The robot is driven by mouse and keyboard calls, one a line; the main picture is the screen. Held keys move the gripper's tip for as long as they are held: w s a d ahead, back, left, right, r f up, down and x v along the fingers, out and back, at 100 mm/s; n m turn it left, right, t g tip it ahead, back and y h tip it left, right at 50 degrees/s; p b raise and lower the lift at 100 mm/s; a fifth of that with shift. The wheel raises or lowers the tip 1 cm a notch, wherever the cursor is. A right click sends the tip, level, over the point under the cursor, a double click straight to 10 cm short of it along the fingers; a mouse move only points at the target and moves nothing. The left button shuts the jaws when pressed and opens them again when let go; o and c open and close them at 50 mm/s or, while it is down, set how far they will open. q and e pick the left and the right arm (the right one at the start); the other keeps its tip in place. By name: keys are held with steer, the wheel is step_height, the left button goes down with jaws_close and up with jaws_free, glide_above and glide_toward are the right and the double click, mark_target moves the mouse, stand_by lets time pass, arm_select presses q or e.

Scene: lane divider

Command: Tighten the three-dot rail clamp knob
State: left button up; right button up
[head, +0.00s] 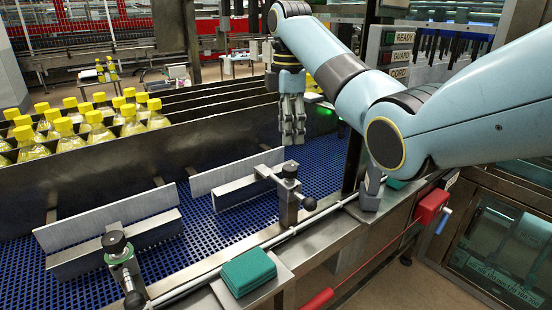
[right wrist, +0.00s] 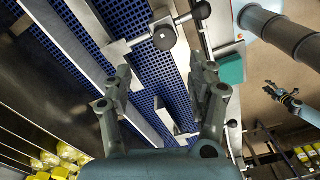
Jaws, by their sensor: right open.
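A rail clamp with a dark round knob (head: 290,169) stands on the rail right of centre in the head view, with a ball-ended lever. The knob also shows in the right wrist view (right wrist: 164,39). A second clamp knob (head: 114,242) stands at the front left. No dot marks can be made out on either. My right gripper (head: 293,138) hangs above the right-hand clamp, apart from it. In the right wrist view its fingers (right wrist: 162,72) are spread and empty. A distant gripper (right wrist: 289,100) at the right edge is probably my left; its jaws are too small to judge.
Metal lane guides (head: 105,218) stand over the blue mesh belt (head: 215,232). Yellow-capped bottles (head: 95,130) fill lanes at the back left. A teal block (head: 248,272) lies on the near ledge between the clamps. A red box (head: 431,206) is at the right.

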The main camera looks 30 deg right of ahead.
mark_target(289, 167)
steer(key=shift+s+f, duration=0.25)
steer(key=shift+f, duration=0.05)
steer(key=f, duration=0.4)
steer(key=shift+s+f, duration=0.1)
steer(key=shift+s, duration=0.25)
steer(key=f, duration=0.3)
steer(key=shift+w+f+p, duration=0.15)
steer(key=shift+w+p, duration=0.05)
steer(key=shift+p, duration=0.2)
step_height(289, 167, down, 2)
steer(key=shift+f, duration=0.1)
steer(key=c, duration=1.1)
arm_select(q)
steer(key=s, duration=0.2)
steer(key=s+r, duration=0.1)
steer(key=shift+s, duration=0.4)
arm_select(e)
steer(key=shift+c, duration=0.5)
